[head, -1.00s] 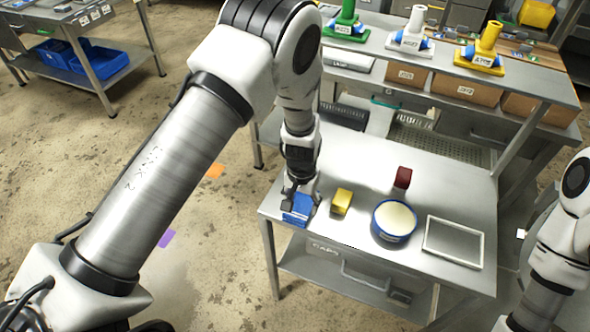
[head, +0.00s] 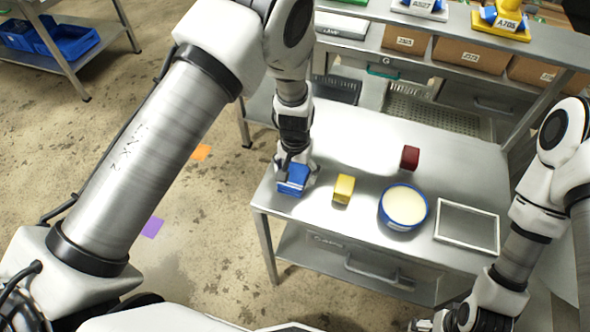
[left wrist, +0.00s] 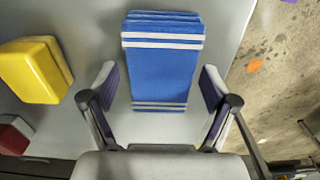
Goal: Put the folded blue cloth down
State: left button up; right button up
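The folded blue cloth (head: 293,180) lies at the left front corner of the metal table (head: 330,215). In the left wrist view the cloth (left wrist: 162,75) is a flat stack with white stripes, resting on the grey top. My left gripper (head: 295,164) is just above and behind it, pointing down. The wrist view shows the left fingers (left wrist: 158,75) spread wide, one to each side of the cloth, with visible gaps. My right gripper (head: 440,322) is low at the bottom edge, partly cut off; its fingers are unclear.
A yellow block (head: 343,189) sits just right of the cloth. Beyond it are a dark red block (head: 410,157), a blue-rimmed round tub (head: 403,207) and a white-framed tray (head: 467,227). The table's left edge is close to the cloth. A shelf with cardboard boxes (head: 470,66) stands behind.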

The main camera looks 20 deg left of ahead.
aim_at(295, 173)
pick_arm(q)
jog(key=shift+r, duration=0.2)
jog(key=shift+w+r, duration=0.1)
jog(key=shift+r, duration=0.25)
notch_tip(295, 173, up, 11)
jog(key=b, duration=0.2)
